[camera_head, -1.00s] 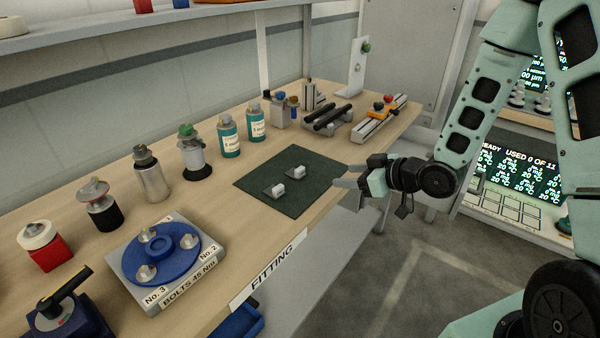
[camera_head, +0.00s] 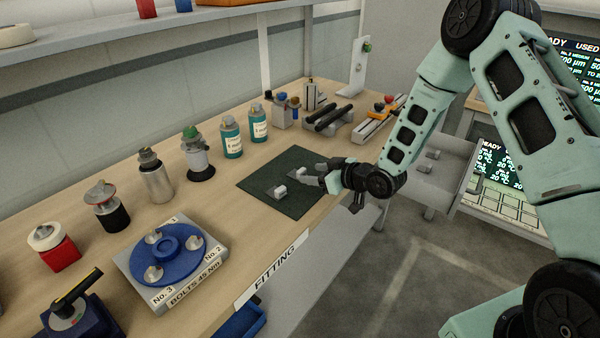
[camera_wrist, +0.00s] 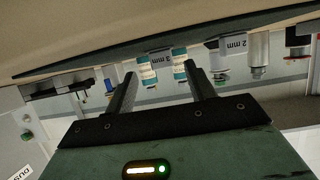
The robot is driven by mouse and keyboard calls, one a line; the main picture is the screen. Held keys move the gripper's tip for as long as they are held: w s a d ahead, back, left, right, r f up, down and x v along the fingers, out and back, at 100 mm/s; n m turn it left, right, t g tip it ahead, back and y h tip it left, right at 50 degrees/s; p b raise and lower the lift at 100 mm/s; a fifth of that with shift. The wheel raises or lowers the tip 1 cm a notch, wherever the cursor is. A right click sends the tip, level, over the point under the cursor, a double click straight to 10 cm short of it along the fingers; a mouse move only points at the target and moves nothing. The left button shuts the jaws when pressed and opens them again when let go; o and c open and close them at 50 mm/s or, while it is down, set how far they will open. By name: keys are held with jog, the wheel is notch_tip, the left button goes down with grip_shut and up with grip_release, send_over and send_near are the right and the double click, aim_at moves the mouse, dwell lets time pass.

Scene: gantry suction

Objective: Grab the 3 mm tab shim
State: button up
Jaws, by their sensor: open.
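Two small grey tab shims sit on the dark green mat (camera_head: 262,185) on the bench. The nearer one (camera_head: 280,192) stands clear of my gripper. The farther one (camera_head: 301,172) is close to my fingertips and partly hidden. My gripper (camera_head: 309,175) is open, low over the mat's right side. In the wrist view, my gripper (camera_wrist: 160,71) has its fingers apart, with one shim (camera_wrist: 160,57) beyond and between the tips; its label's digit is unclear. The other shim (camera_wrist: 232,42), to the right, seems to read 2 mm. No contact is visible.
Two teal-labelled bottles (camera_head: 231,137) and several fittings line the bench's back. A blue disc (camera_head: 163,256) on a grey block stands at the front left. Rail fixtures (camera_head: 330,117) stand behind the mat. The wood between mat and blue disc is clear.

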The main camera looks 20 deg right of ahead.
aim_at(303, 172)
jog(key=p+x, duration=0.1)
jog(key=x, duration=0.2)
jog(key=shift+w+a, duration=0.25)
jog(key=shift+a, duration=0.1)
jog(key=shift+w+a+f, duration=0.2)
jog(key=shift+w+f, duration=0.15)
jog(key=c, duration=0.9)
jog(key=shift+r, duration=0.1)
